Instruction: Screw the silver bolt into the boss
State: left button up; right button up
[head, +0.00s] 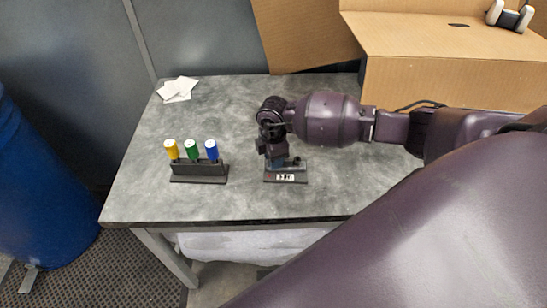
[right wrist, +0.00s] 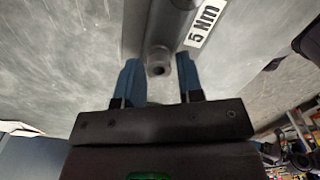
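My right gripper (head: 280,162) is over a dark fixture base (head: 300,175) on the table, and hides most of what stands there. In the right wrist view its two blue fingers stand apart, one on each side of a short grey round piece (right wrist: 158,62) with a dark recess in its end. A narrow gap shows on both sides of it. This piece looks like the silver bolt's head or the boss; I cannot tell which. A white label reading "5 Nm" (right wrist: 204,22) is beside it. My left gripper is not in view.
A black rack (head: 199,174) on the left holds yellow (head: 171,149), green (head: 190,149) and blue (head: 211,149) handled tools. White papers (head: 177,89) lie at the back left. A cardboard box (head: 450,80) is behind on the right. The table's front left is clear.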

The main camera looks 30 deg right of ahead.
jog(key=n+b, duration=0.1)
jog(key=n, duration=0.3)
jog(key=n+b, duration=0.1)
jog(key=n, duration=0.2)
jog(key=shift+s+f+n, duration=0.1)
jog(key=shift+s+n, duration=0.05)
jog(key=shift+n, duration=0.25)
jog(key=n+b, duration=0.1)
jog(key=n, duration=0.2)
jog(key=shift+s+d+n+b, duration=0.1)
jog(key=shift+n+b, duration=0.2)
jog(key=shift+b, duration=0.05)
jog(key=n+b, duration=0.1)
jog(key=n, duration=0.2)
jog(key=shift+d, duration=0.1)
jog(key=n+b, duration=0.1)
jog(key=n, duration=0.2)
